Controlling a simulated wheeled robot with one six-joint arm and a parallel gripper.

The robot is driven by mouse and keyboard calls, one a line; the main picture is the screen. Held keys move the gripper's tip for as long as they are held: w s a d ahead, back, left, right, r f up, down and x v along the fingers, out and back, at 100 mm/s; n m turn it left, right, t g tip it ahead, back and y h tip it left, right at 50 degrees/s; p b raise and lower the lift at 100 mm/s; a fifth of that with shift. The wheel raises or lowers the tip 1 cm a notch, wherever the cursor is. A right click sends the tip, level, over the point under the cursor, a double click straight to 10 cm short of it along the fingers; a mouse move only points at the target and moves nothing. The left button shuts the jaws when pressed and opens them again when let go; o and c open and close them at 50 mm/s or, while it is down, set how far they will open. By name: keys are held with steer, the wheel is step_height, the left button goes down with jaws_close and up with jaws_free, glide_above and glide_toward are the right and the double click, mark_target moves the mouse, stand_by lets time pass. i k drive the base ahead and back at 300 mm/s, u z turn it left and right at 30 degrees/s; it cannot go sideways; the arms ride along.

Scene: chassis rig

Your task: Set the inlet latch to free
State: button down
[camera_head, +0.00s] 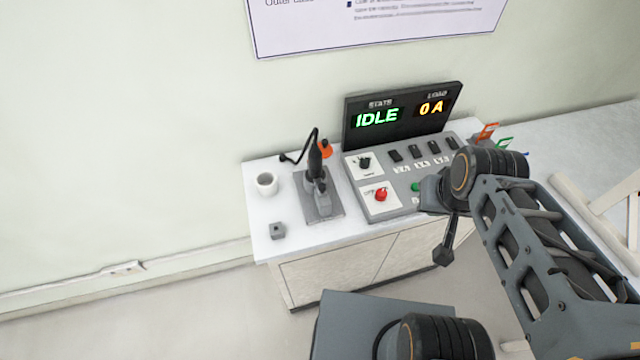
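No label marking the inlet latch is readable. A black upright plug or handle (315,160) with a black cable stands on a grey base plate (334,206) on the white cabinet top. An orange tab (326,149) shows beside its upper part. A grey block (322,197) sits at its front; whether either part is the latch, and its setting, I cannot tell. My gripper (443,255) hangs at the end of my arm, right of the base plate and apart from it. It looks small and dark, and its fingers cannot be made out.
A control panel (377,216) with a red knob (381,195), a black knob (364,162) and several switches stands right of the plate. Its display (402,114) reads IDLE and 0 A. A white cup (266,184) and small grey block (277,231) stand left.

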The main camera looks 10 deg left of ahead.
mark_target(321, 187)
steer(key=u, duration=0.1)
steer(key=k, duration=0.45)
steer(key=z, duration=0.9)
steer(key=i, duration=0.65)
steer(key=u, duration=2.2)
